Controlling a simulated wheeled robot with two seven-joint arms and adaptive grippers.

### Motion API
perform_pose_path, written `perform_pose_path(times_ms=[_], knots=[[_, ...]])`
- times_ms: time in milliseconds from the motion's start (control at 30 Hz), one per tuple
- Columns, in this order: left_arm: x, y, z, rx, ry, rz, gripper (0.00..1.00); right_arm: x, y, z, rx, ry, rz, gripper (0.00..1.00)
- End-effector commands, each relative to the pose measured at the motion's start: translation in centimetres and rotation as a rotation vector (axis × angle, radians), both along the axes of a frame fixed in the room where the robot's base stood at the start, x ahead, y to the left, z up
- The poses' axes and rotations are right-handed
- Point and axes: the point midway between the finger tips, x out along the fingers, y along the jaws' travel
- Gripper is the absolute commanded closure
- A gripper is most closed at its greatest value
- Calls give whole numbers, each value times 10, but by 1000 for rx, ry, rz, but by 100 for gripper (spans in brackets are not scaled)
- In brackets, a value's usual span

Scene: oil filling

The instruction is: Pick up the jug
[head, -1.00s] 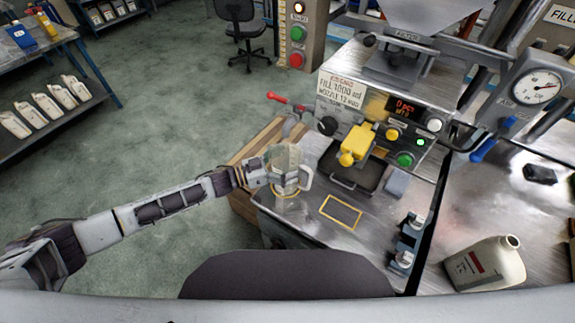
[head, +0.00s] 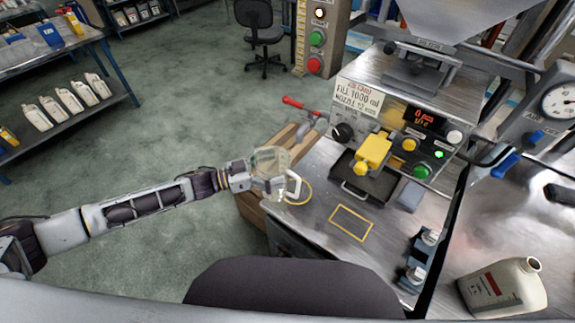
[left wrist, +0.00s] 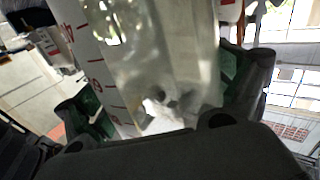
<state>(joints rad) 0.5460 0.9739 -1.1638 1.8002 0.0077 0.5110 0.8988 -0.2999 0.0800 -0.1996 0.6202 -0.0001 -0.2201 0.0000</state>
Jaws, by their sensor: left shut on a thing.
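The jug (head: 270,161) is clear, with a pale handle on its right side. My left gripper (head: 262,184) is shut on it near the left edge of the steel bench (head: 318,215). The jug appears lifted, with a yellow ring (head: 300,193) on the bench showing beside it. In the left wrist view the clear jug wall (left wrist: 160,60) with red scale marks fills the middle, between the green-padded fingers of the left gripper (left wrist: 160,105). My right gripper is not in view.
The filling machine with a yellow nozzle cover (head: 373,152) stands behind. A yellow rectangle (head: 351,223) marks clear bench. A wooden crate (head: 252,205) is beside the bench; open floor lies left.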

Motion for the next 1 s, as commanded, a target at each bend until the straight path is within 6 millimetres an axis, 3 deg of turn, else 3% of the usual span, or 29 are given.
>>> perform_pose_path(times_ms=[600, 1000], knots=[[-30, 80, -1, 1, -1, 0, 45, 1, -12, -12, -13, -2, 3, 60], [-36, 96, 0, -1, 1, -1, 45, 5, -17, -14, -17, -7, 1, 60]])
